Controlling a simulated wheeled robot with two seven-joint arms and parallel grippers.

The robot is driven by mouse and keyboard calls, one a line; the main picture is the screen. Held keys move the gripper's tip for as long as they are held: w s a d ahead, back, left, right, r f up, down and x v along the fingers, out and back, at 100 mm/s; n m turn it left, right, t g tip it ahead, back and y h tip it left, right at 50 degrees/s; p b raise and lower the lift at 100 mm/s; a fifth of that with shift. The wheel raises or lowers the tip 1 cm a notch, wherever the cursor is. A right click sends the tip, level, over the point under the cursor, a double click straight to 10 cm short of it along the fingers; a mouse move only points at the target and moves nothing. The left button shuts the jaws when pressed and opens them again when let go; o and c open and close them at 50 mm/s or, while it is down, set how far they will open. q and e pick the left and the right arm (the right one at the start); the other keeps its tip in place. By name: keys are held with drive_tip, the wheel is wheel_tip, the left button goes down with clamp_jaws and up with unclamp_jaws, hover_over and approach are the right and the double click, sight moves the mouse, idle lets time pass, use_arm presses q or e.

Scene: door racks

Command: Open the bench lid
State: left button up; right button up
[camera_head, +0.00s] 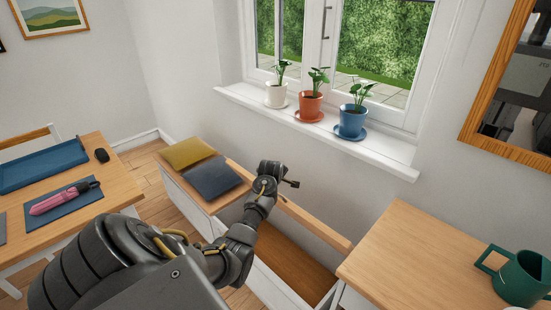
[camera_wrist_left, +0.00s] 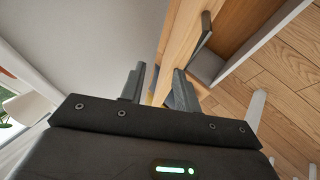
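The bench (camera_head: 260,277) stands under the window with a white front. The right part of its top is open and shows a brown wooden inside (camera_head: 290,262). Its wooden lid (camera_head: 315,222) is raised and stands close to the wall, seen mostly as a long narrow edge. The lid also shows in the left wrist view (camera_wrist_left: 183,38), with a dark bar beside it that looks like a handle. My left gripper (camera_head: 291,183) is above the bench, near the raised lid. Its fingers (camera_wrist_left: 158,85) are apart with nothing visibly held between them. My right gripper is out of view.
A yellow cushion (camera_head: 187,152) and a grey-blue cushion (camera_head: 212,178) lie on the bench's left part. Potted plants stand on the windowsill (camera_head: 380,153). A desk (camera_head: 115,184) is at left; a wooden cabinet (camera_head: 400,252) with a green mug (camera_head: 522,278) is at right.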

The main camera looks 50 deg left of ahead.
use_arm(q)
drive_tip(key=v, duration=0.4)
drive_tip(key=shift+s+d+r, duration=0.1)
drive_tip(key=shift+s+r, duration=0.05)
idle(0.5)
